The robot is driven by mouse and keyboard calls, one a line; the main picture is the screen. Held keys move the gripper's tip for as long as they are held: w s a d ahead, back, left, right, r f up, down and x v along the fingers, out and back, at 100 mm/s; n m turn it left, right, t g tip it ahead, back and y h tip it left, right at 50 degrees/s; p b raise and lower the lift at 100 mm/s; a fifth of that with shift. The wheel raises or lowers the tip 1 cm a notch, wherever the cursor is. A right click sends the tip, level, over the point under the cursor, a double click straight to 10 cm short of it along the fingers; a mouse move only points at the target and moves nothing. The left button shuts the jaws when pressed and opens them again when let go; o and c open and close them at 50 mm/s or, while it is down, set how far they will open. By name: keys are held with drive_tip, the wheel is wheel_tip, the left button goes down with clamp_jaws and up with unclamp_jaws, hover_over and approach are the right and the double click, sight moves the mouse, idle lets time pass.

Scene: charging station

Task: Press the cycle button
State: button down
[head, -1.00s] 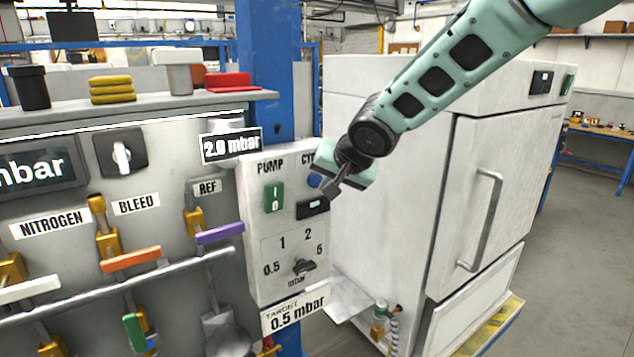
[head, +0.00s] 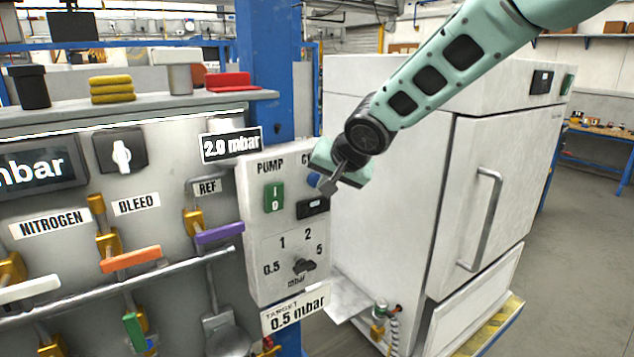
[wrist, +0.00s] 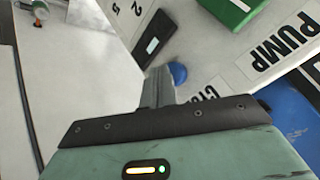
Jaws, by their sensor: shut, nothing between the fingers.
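The cycle button is a round blue button (head: 313,180) at the upper right of the grey control panel (head: 258,260), under a label that my gripper partly covers. In the wrist view the blue button (wrist: 179,73) shows just beyond my fingertips, beside the CYCLE label. My gripper (head: 328,186) is shut and empty, in front of the button's right side in the head view. In the wrist view its fingers (wrist: 158,88) point toward the panel, close to the button. I cannot tell whether they touch it.
Left of the button is the green pump switch (head: 274,198). Below it are a small black display (head: 313,208) and a selector knob (head: 303,266). Valve handles, including a purple one (head: 220,233), stick out at left. A white cabinet (head: 400,170) stands at right.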

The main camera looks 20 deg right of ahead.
drive_tip(key=shift+w+a, duration=0.15)
drive_tip(key=shift+w, duration=0.35)
idle(0.6)
idle(0.3)
drive_tip(key=shift+s+d, duration=0.3)
drive_tip(key=shift+s, duration=0.6)
drive_tip(key=s, duration=0.1)
drive_tip(key=s+d, duration=0.1)
drive_tip(key=s, duration=0.2)
drive_tip(key=shift+s+d+b, duration=0.25)
drive_tip(key=shift+s+b, duration=0.1)
idle(0.4)
drive_tip(key=s+a+f+n+g+b, duration=0.2)
drive_tip(key=s+f+n+g, duration=0.1)
drive_tip(key=s, duration=0.7)
drive_tip(key=s+a+f+n+g+b, duration=0.2)
drive_tip(key=s+f+n, duration=0.3)
drive_tip(key=s, duration=0.6)
drive_tip(key=s+a+f+n+g+h+b, duration=0.1)
drive_tip(key=s+a+f+n+g+b, duration=0.1)
drive_tip(key=s+f, duration=0.5)
drive_tip(key=s+a+n+g, duration=0.1)
drive_tip(key=s+n, duration=0.1)
drive_tip(key=s, duration=0.1)
drive_tip(key=shift+s+f+n+g, duration=0.3)
drive_tip(key=shift+n, duration=0.1)
